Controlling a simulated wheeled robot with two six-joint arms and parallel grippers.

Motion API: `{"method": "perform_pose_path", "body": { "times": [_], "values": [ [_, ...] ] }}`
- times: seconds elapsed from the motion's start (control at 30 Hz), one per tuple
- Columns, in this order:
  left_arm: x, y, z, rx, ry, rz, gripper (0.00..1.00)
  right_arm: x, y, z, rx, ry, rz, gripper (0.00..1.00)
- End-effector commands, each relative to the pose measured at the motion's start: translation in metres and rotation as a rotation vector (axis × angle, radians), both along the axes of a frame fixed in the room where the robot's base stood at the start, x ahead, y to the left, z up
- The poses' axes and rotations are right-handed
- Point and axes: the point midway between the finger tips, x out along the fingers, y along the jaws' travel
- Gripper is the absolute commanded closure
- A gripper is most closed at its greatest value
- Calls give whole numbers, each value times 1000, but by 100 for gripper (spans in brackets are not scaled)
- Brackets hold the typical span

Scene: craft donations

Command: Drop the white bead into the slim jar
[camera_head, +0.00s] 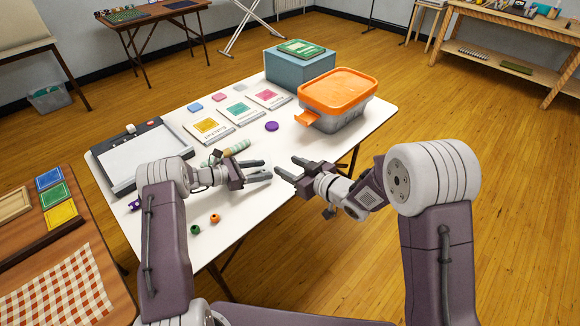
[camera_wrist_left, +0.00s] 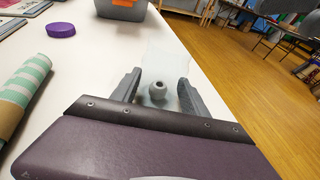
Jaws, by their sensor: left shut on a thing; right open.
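My left gripper (camera_head: 267,170) is over the table's near right part, its fingers apart with a clear thing between them. In the left wrist view, the fingers of my left gripper (camera_wrist_left: 158,85) are at the sides of this see-through slim jar (camera_wrist_left: 168,58). A pale grey-white bead (camera_wrist_left: 157,91) with a dark hole shows between the fingers, seen against or through the clear wall; I cannot tell surely whether it is inside. The bead and jar are too faint to make out in the head view. My right gripper (camera_head: 286,168) is open and empty, facing the left one.
A striped roll (camera_head: 229,152) lies behind my left gripper. A purple disc (camera_head: 271,126), cards (camera_head: 237,113) and an orange-lidded tub (camera_head: 338,92) are farther back. An orange bead (camera_head: 215,218) and a green bead (camera_head: 195,230) lie near the front edge. A clipboard-like board (camera_head: 135,158) is left.

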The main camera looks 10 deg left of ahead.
Motion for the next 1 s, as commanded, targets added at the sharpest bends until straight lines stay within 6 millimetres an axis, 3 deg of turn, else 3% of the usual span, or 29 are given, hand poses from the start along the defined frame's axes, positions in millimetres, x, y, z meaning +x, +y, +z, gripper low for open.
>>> {"method": "perform_pose_path", "body": {
  "times": [0.23,0.27,0.33,0.67,1.0],
  "values": [
    [0,0,0,0,0,0,70,-1,-1,0,0,0,1,52],
    [0,0,0,0,0,0,39,-1,-1,0,0,0,1,52],
    [0,0,0,0,0,0,22,-1,-1,0,0,0,1,52],
    [-1,2,1,0,0,1,22,-1,-1,1,0,0,1,52],
    [-37,56,21,0,0,3,22,-1,-1,4,0,0,1,52]
  ]
}}
